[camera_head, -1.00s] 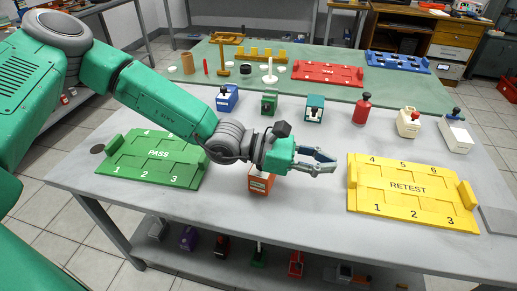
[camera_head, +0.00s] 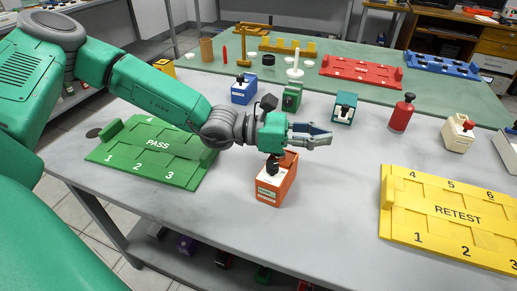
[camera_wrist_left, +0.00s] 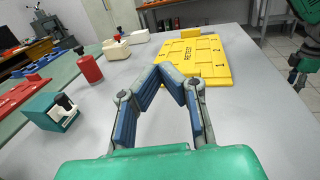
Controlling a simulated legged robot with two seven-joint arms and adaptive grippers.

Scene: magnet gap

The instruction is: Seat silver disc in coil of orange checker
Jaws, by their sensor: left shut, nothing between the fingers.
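The orange checker (camera_head: 268,190) is a small orange box with a black knob on top, standing upright mid-table. My left wrist covers part of its top back, and its coil is not clear. My left gripper (camera_head: 328,137) is above the table, beyond and right of the checker in the head view. Its fingertips meet with nothing between them in the left wrist view (camera_wrist_left: 174,72). I cannot make out the silver disc in either view. A green and grey limb, perhaps my right arm, shows at the right edge of the wrist view; its gripper is unclear.
A green PASS tray (camera_head: 155,165) lies left and a yellow RETEST tray (camera_head: 440,205) right. Behind stand a blue checker (camera_head: 243,93), a green checker (camera_head: 291,99), a teal checker (camera_head: 344,110), a red bottle-like piece (camera_head: 400,117) and a white checker (camera_head: 457,135). The table's front middle is clear.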

